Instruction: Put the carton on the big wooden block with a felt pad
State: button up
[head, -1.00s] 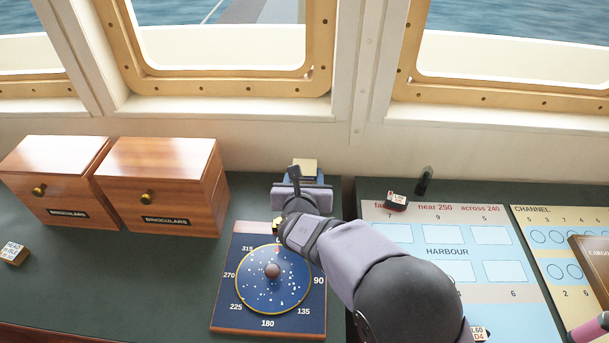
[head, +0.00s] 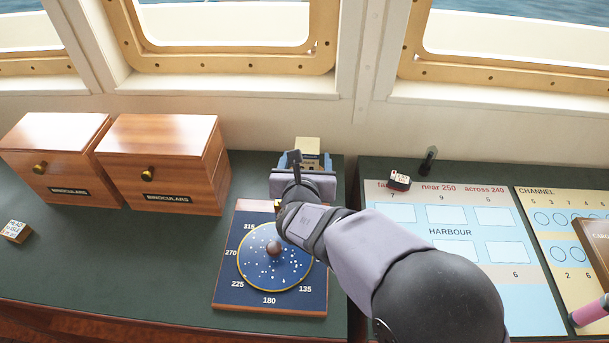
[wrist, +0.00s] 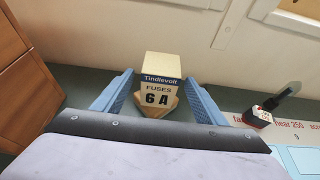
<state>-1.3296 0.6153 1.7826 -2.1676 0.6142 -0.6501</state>
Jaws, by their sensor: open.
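A cream carton (wrist: 160,75) with a dark band and the words "Tindlevolt" and "FUSES 6 A" stands upright in the wrist view. It also shows at the back of the console in the head view (head: 307,146), partly hidden by my gripper. My gripper (wrist: 156,92) is open, with one blue finger on each side of the carton and visible gaps between. A tan wooden piece (wrist: 168,104) shows under the carton's lower edge. Most of it is hidden, so I cannot tell its size or whether it has a felt pad.
Two wooden binocular boxes (head: 165,165) stand left. A compass board (head: 268,304) lies in front of the carton, partly under my arm. A small labelled block (head: 16,231) lies far left; another (head: 400,180) sits by a chart board (head: 455,225) at right.

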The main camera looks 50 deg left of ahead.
jog(key=b+v, duration=0.1)
jog(key=v, duration=0.6)
jog(key=shift+s+d+r, duration=0.1)
jog(key=shift+s+d, duration=0.05)
jog(key=shift+d, duration=0.05)
